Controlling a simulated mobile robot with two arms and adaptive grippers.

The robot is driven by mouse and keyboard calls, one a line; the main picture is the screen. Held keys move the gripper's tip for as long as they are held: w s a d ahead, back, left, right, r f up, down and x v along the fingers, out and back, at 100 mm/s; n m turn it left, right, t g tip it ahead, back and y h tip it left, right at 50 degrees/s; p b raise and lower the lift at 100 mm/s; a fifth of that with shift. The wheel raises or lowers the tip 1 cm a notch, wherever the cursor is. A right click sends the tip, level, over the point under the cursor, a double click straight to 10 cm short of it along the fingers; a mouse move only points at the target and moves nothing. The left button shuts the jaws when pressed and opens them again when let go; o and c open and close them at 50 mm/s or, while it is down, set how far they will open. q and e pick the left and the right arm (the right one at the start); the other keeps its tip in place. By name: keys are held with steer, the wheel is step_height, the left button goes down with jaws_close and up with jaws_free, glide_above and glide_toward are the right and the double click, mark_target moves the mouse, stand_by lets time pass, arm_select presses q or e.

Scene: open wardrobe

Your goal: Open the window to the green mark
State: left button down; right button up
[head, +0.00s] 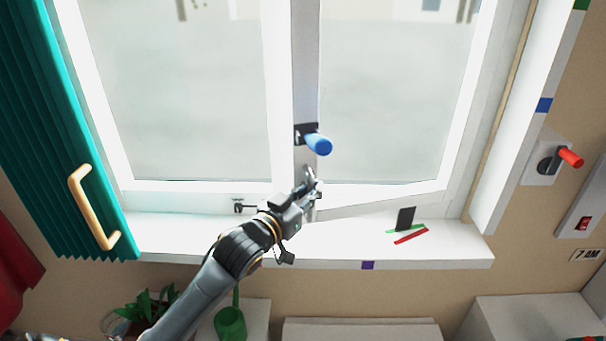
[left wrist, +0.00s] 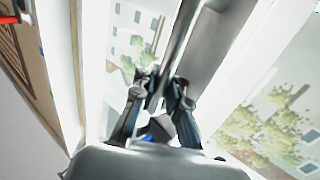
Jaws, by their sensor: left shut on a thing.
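The window's right sash (head: 380,201) stands slightly open, its lower edge slanting off the frame toward me at the left end. A blue handle (head: 318,144) on a dark plate sits on the middle upright. My left gripper (head: 310,185) is just below that handle, shut on the edge of the sash. In the left wrist view its fingers (left wrist: 162,95) close around a grey upright bar; the exact contact is partly hidden. A green mark (head: 393,230) and a red mark (head: 411,236) lie on the sill by a black upright plate (head: 405,218). My right gripper is out of view.
A teal curtain with a wooden handle (head: 82,205) hangs at the left. The white sill (head: 180,228) is mostly clear. A red lever (head: 570,157) and a switch (head: 583,224) are on the right wall. A potted plant and green watering can (head: 230,323) stand below.

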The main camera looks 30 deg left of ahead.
arm_select(q)
steer(key=shift+w+a+f, duration=0.15)
steer(key=shift+w+a, duration=0.1)
steer(key=shift+a, duration=0.1)
steer(key=c, duration=1.6)
jaws_free()
steer(key=shift+s, duration=0.25)
steer(key=shift+c, duration=0.2)
steer(key=shift+s+a, duration=0.1)
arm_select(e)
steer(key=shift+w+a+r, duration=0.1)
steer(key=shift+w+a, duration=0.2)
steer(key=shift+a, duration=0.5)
arm_select(q)
steer(key=s, duration=1.1)
steer(key=shift+s+a, duration=0.4)
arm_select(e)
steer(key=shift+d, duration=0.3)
